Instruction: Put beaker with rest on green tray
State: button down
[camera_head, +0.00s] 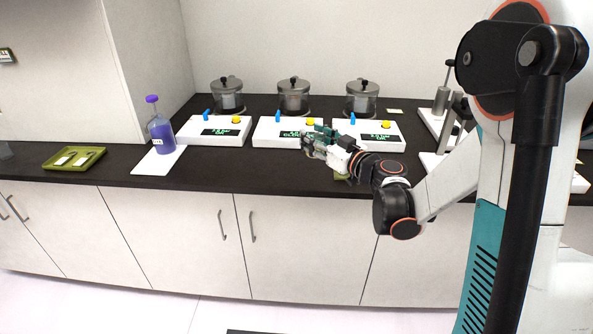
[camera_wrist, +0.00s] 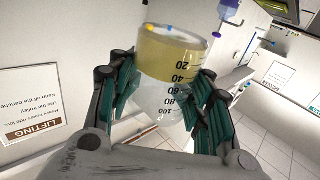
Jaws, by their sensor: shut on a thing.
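My gripper (camera_head: 318,143) is over the counter in front of the middle white station. In the wrist view its fingers are shut on a clear beaker (camera_wrist: 162,97) with graduation marks and yellowish liquid at its base end. The picture there is upside down, and the beaker looks roughly upright, somewhat tilted in view. In the head view the beaker is mostly hidden by the fingers. An olive-green tray (camera_head: 88,165) with two white labels lies on the left of the counter, well away from my gripper.
A bottle of purple liquid (camera_head: 161,137) stands on a white mat (camera_head: 151,168) between the green tray and the stations. Several white stations (camera_head: 216,131) with lidded pots (camera_head: 293,98) line the back. A metal stand (camera_head: 440,101) is at right. Dark counter is bare around the left tray.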

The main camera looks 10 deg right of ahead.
jog(key=w+a+r+m+t+h+p, duration=0.2)
jog(key=w+r+m+h, duration=0.25)
jog(key=w+h, duration=0.5)
jog(key=m+b, duration=0.2)
jog(key=b, duration=0.5)
send_over(297, 175)
jog(key=shift+h, duration=0.25)
notch_tip(297, 175, down, 20)
jog(key=shift+f, duration=0.1)
jog(key=shift+w+f, duration=0.1)
jog(key=shift+f, duration=0.05)
jog(key=c, duration=0.8)
grip_release()
jog(key=shift+r, duration=0.2)
